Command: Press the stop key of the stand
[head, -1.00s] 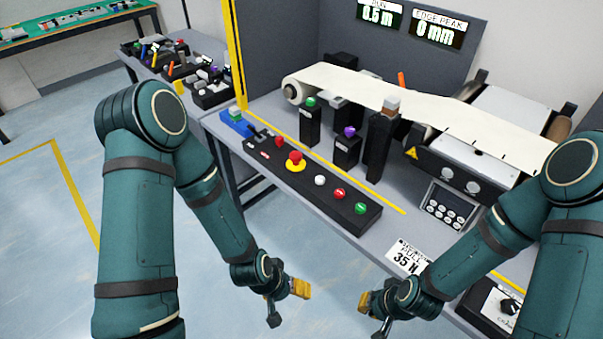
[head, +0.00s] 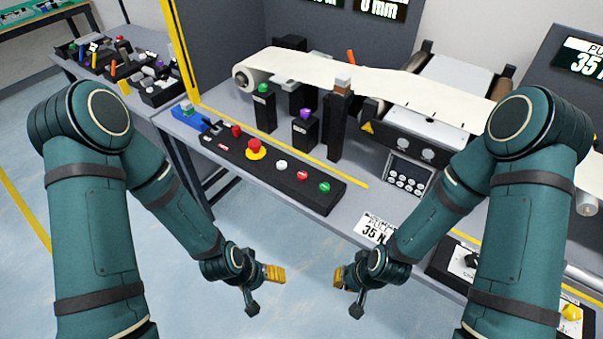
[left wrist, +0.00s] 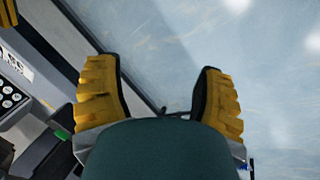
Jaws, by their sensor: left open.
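The black control box (head: 325,198) lies along the front of the table in the head view. It carries a red mushroom button on a yellow base (head: 255,149), a white button (head: 281,165), a red button (head: 302,176) and a green button (head: 324,187). Their labels are too small to read, so I cannot tell which is the stop key. My left gripper (head: 264,287) is open and empty, in front of and below the box; the left wrist view shows its parted yellow fingers (left wrist: 158,72). My right gripper (head: 345,292) hangs to its right, apparently open and empty, also clear of the table.
A keypad unit (head: 407,174) stands right of the box, with a "35 N" card (head: 376,229) near the table edge. Black posts (head: 338,125) rise behind the box, before the white belt (head: 380,78). Floor is free below both grippers.

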